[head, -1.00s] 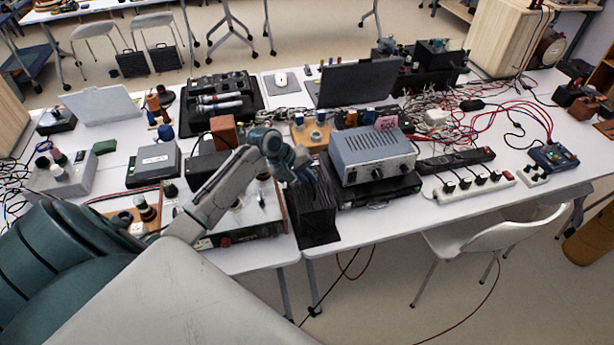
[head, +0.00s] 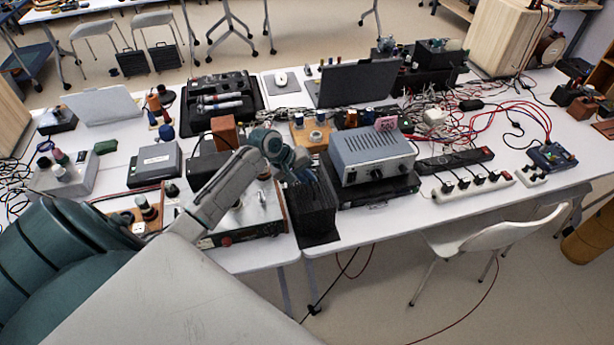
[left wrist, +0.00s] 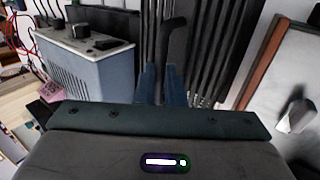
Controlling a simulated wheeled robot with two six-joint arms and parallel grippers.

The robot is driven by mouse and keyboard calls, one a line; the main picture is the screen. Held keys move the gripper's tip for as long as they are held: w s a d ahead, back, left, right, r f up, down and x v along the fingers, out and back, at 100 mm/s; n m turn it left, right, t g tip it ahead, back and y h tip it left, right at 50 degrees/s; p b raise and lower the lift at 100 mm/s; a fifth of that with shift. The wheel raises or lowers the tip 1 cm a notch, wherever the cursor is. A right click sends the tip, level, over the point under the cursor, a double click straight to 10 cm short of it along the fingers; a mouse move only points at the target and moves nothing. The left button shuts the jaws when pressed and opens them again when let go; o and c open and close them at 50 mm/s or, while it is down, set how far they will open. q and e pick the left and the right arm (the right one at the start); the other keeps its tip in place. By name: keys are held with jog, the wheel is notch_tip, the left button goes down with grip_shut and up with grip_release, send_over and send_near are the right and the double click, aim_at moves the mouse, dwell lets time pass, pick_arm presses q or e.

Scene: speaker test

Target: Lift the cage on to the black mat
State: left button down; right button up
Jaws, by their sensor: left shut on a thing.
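The cage (head: 312,212) is a black, box-shaped frame with dark bars at the front edge of the table, left of the grey amplifier box. My left gripper (head: 301,176) is at its top, shut on a dark bar of it. In the left wrist view, the blue fingers (left wrist: 161,85) close around a black upright bar, with the cage's dark bars (left wrist: 235,50) behind. A flat black strip (head: 320,241) shows at the cage's foot; I cannot tell whether it is the mat or the cage's base, or whether the cage touches it. My right gripper is not in view.
The grey amplifier (head: 372,158) stands close right of the cage on a black device. A metal panel unit (head: 245,225) is close on its left. A laptop (head: 358,84), power strip (head: 470,187) and tangled cables crowd the table. A white chair (head: 495,235) stands in front.

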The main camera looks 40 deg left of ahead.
pick_arm(q)
jog(key=shift+f, duration=0.4)
dwell(0.5)
jog(key=c, duration=1.4)
grip_release()
jog(key=shift+c, duration=0.2)
